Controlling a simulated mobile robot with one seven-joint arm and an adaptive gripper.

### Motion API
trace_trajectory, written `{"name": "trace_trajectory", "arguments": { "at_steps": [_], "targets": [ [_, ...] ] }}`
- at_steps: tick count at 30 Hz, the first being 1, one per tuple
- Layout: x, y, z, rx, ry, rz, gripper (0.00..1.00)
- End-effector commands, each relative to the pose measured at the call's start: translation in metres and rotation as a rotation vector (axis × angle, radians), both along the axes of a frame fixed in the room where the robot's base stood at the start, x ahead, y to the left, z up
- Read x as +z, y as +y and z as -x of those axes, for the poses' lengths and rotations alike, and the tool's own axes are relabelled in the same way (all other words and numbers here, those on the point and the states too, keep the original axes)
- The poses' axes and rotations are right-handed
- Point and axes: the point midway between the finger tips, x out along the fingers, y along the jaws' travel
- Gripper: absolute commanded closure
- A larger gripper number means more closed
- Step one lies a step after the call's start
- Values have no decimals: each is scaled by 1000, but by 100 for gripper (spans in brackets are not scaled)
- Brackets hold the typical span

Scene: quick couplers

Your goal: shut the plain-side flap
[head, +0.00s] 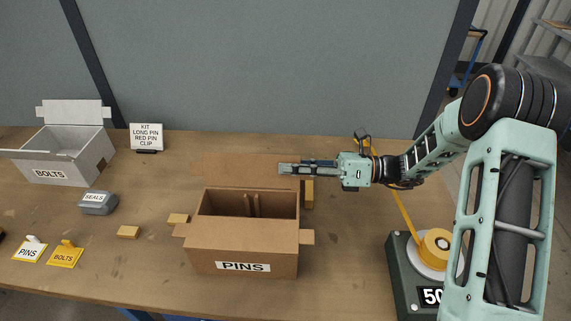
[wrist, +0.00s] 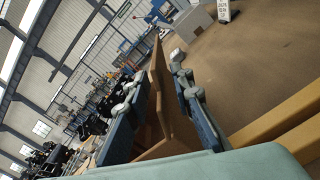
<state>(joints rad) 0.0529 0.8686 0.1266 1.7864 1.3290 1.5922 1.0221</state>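A brown cardboard box (head: 205,262) with a PINS label on its front stands open on the table. Its far flap (head: 235,171), on the side away from the label, is raised and leans back from the opening. My gripper (head: 284,168) is at the right end of the far flap. In the wrist view brown cardboard (wrist: 157,95) lies between the two separated fingers of my gripper (wrist: 155,82). The fingers look open around it; contact is unclear.
A grey BOLTS box (head: 62,155), a kit sign (head: 146,136) and a grey SEALS container (head: 97,203) stand to the left. A tape reel machine (head: 405,265) is at right.

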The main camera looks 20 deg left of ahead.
Motion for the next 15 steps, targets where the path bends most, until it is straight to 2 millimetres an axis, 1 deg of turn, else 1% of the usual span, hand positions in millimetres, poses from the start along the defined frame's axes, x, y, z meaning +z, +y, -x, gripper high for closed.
{"name": "trace_trajectory", "arguments": {
  "at_steps": [1, 5, 13, 14, 15],
  "targets": [
    [1, 6, 2, 2, 0, -1, 79],
    [0, 13, 4, 1, 0, 0, 79],
    [0, 14, 4, 0, 0, 0, 79],
    [0, 14, 4, 0, 0, 0, 80],
    [0, 14, 4, 0, 0, 0, 84]
  ]
}}
